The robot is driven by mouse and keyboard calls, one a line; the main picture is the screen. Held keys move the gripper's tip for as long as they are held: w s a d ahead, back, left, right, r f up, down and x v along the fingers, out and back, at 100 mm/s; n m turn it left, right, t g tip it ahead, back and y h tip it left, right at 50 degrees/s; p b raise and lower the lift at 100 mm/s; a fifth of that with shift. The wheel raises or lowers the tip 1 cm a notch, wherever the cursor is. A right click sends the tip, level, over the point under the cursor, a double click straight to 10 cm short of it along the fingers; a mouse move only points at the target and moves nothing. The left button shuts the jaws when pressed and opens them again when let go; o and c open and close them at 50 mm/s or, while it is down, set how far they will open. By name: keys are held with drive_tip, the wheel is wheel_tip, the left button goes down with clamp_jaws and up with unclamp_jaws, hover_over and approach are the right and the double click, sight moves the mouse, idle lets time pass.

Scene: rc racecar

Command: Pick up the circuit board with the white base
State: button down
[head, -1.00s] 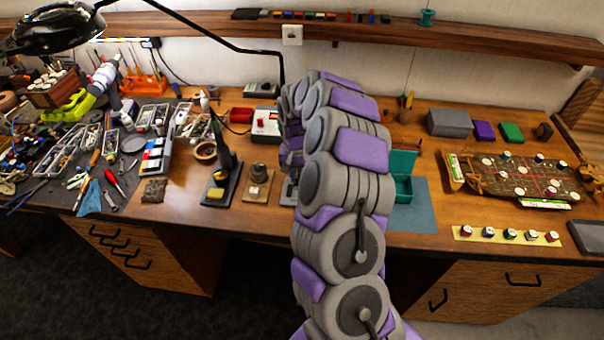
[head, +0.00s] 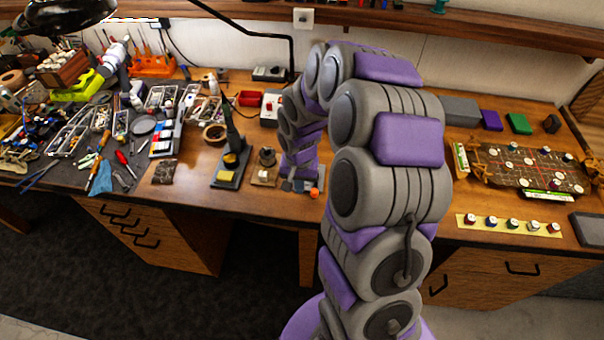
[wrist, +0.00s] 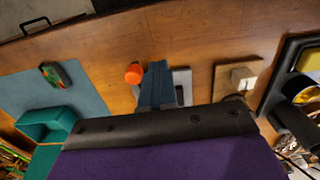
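My gripper (head: 298,184) is low over the front part of the workbench, left of my arm's upper links. In the wrist view its blue-grey fingers (wrist: 157,86) point toward the bench's front edge; I cannot tell their gap. A pale grey-white plate (wrist: 183,86) shows beside and partly behind the fingers; it may be the white-based board, but most of it is hidden. I cannot tell whether the fingers touch it. An orange round piece (wrist: 133,73) lies beside the fingers and also shows in the head view (head: 314,193).
A wooden-based block (wrist: 238,76) and a black-based stand (head: 230,168) are close to the gripper on one side. On the other are a blue mat (wrist: 75,92), a small green-red piece (wrist: 54,74) and a teal box (wrist: 48,125). Bare wood separates the mat from the fingers.

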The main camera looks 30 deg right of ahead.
drive_tip(key=shift+s+a+r, duration=0.1)
drive_tip(key=shift+s+a, duration=0.4)
drive_tip(key=shift+s, duration=0.25)
drive_tip(key=shift+s+a, duration=0.1)
drive_tip(key=shift+s, duration=0.55)
drive_tip(key=shift+a, duration=0.1)
drive_tip(key=c, duration=1.8)
unclamp_jaws()
drive_tip(key=shift+a, duration=0.1)
drive_tip(key=o, duration=1.4)
drive_tip(key=shift+r, duration=0.1)
